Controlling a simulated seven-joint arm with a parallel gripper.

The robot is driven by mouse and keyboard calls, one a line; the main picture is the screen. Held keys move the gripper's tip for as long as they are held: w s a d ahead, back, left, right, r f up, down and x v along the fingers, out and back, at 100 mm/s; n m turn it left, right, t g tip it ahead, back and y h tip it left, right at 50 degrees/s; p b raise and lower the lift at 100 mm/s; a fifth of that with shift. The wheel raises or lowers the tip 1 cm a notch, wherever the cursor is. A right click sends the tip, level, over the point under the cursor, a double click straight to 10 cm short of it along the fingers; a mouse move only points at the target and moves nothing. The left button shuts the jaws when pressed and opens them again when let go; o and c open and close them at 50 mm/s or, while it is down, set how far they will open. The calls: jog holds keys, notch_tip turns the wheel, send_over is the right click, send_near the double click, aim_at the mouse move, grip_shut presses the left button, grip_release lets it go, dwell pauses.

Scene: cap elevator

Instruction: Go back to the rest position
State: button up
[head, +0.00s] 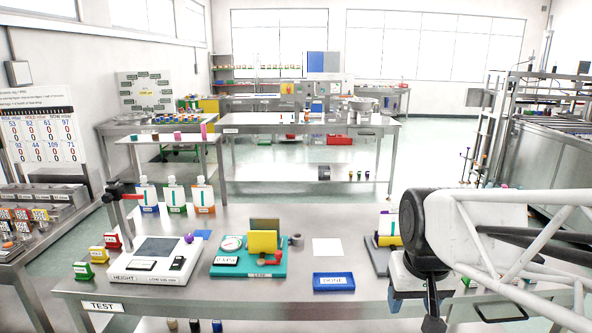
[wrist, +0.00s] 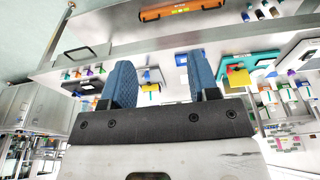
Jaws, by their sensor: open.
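My gripper (wrist: 164,80) shows in the wrist view with its two blue ribbed fingers spread apart. Nothing is between the fingers. In the head view my arm comes in from the right and its dark wrist hangs over the right front of the steel table (head: 210,292). The fingertips are not clear there. The arm hides part of a grey and yellow station (head: 384,241) at the table's right.
On the table stand a HEIGHT scale (head: 153,255), a teal LEAK station (head: 243,262), a blue DONE tray (head: 333,282) and several white bottles (head: 175,196). A white sheet (head: 327,247) lies flat behind the tray. Small colored blocks (head: 98,254) stand at the left.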

jog(key=s+a+f, duration=0.1)
jog(key=s+f, duration=0.1)
jog(key=s, duration=0.6)
jog(key=shift+s, duration=0.15)
